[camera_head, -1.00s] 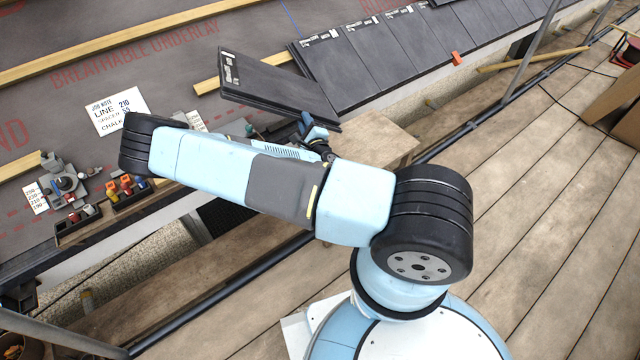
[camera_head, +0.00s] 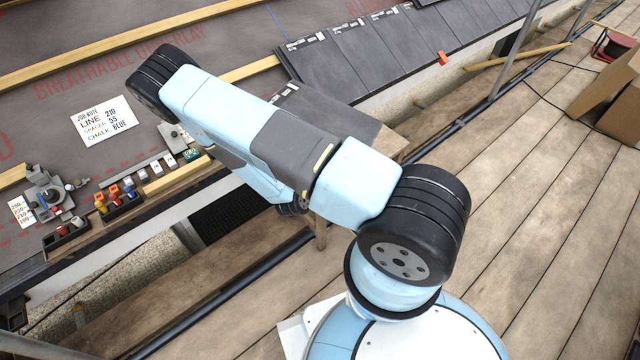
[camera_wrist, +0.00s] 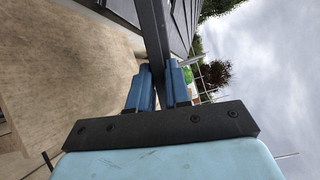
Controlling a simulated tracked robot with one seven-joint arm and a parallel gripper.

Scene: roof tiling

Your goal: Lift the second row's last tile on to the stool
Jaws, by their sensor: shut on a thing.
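A dark slate-grey tile (camera_head: 338,113) shows behind my arm in the head view, with a pale label at its far left corner. Its near part is hidden by the arm. In the wrist view my gripper (camera_wrist: 161,78) has its blue fingers shut on the tile (camera_wrist: 152,30), which stands edge-on between them. The gripper is hidden in the head view. The wooden stool (camera_head: 391,143) shows partly to the right of the tile, with a leg below my arm. I cannot tell whether the tile touches the stool.
Laid dark tiles (camera_head: 385,50) run along the roof edge to the upper right, with an orange marker (camera_head: 442,58) at their lower edge. A job note (camera_head: 104,120) and bins of coloured parts (camera_head: 118,200) lie left. The plank deck (camera_head: 530,200) is largely clear at right.

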